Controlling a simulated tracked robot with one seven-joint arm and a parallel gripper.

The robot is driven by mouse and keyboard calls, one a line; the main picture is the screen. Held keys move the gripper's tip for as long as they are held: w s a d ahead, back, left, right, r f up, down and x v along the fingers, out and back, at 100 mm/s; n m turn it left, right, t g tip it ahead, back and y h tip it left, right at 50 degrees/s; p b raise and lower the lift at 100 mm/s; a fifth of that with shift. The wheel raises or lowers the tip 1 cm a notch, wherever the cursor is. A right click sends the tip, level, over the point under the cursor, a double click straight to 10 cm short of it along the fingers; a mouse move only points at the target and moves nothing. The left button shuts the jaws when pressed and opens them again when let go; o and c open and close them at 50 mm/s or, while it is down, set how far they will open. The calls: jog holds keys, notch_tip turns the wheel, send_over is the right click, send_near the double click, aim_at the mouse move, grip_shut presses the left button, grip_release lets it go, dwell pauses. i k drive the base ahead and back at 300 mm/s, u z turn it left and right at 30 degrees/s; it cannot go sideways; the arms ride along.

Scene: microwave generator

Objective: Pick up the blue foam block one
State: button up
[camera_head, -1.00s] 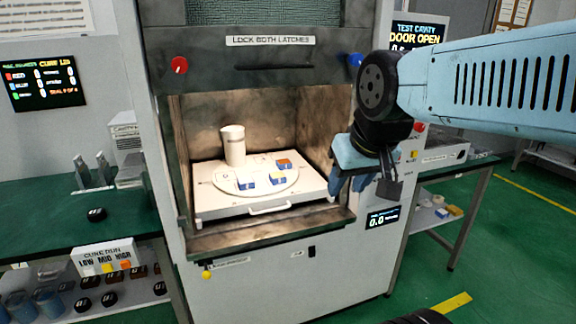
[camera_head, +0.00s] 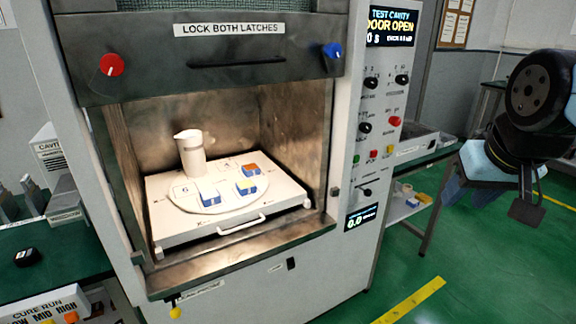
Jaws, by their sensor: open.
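Three small foam blocks sit apart on a round white plate (camera_head: 212,208) inside the open, lit cavity. The front-left block (camera_head: 208,197) is blue with a pale top. The middle block (camera_head: 246,187) is blue with a yellow patch on its top. The back-right block (camera_head: 251,170) is blue with an orange top. I cannot read which one is marked one. My gripper (camera_head: 470,192) is open and empty, outside the cavity and well to the right of it, above the green floor.
A white cup (camera_head: 191,153) stands behind the blocks. The plate rests on a white tray (camera_head: 275,208) with a front handle. The cavity has side walls and a front ledge (camera_head: 235,260). A control panel (camera_head: 378,130) and a side table lie between cavity and gripper.

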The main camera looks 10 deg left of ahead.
aim_at(251, 170)
jog(key=u, duration=0.2)
jog(key=i, duration=0.2)
jog(key=z, duration=2.25)
jog(key=k, duration=2.15)
jog(key=u, duration=1.5)
jog(key=i, duration=0.5)
jog(key=u, duration=0.1)
